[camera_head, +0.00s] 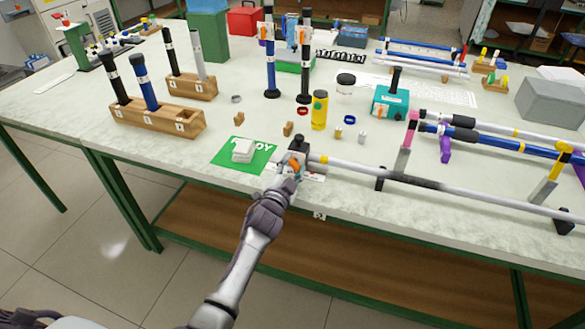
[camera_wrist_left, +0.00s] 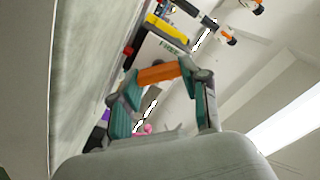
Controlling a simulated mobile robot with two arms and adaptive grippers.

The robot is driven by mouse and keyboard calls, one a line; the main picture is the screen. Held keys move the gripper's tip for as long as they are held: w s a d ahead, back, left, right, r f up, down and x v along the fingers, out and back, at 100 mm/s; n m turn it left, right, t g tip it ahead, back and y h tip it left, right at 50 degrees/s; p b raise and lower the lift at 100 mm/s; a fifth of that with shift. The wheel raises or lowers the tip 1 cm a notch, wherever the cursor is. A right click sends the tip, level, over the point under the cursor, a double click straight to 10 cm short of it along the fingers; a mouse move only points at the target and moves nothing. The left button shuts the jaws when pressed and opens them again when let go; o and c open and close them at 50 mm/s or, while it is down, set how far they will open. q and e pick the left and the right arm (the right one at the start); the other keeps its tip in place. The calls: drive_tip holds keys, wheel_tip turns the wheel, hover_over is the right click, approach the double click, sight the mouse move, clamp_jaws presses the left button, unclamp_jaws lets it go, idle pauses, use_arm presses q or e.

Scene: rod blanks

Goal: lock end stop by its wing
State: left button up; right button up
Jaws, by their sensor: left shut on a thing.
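The end stop (camera_head: 299,148) is a small dark and grey block at the front edge of the bench, at the left end of a long silver rod (camera_head: 350,166). Its orange wing (camera_head: 294,165) shows in front. My left gripper (camera_head: 292,172) reaches it from the front and is shut on the wing. In the left wrist view the orange wing (camera_wrist_left: 158,73) lies between the teal fingers of the gripper (camera_wrist_left: 168,82). A label reading FREE (camera_wrist_left: 168,46) shows beyond it. Whether the stop is locked cannot be told. My right gripper is in neither view.
Wooden racks (camera_head: 150,119) with upright rods are at left.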

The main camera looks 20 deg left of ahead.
use_arm(q)
drive_tip(key=m, duration=0.2)
drive_tip(key=m+b, duration=0.1)
drive_tip(key=m, duration=0.1)
drive_tip(key=shift+f+m, duration=0.2)
drive_tip(key=shift+m, duration=0.1)
drive_tip(key=shift+m+b, duration=0.5)
drive_tip(key=shift+m, duration=1)
drive_tip(key=o, duration=1.1)
drive_tip(key=shift+o, duration=0.2)
drive_tip(key=shift+s+f, duration=0.15)
drive_tip(key=shift+s, duration=0.05)
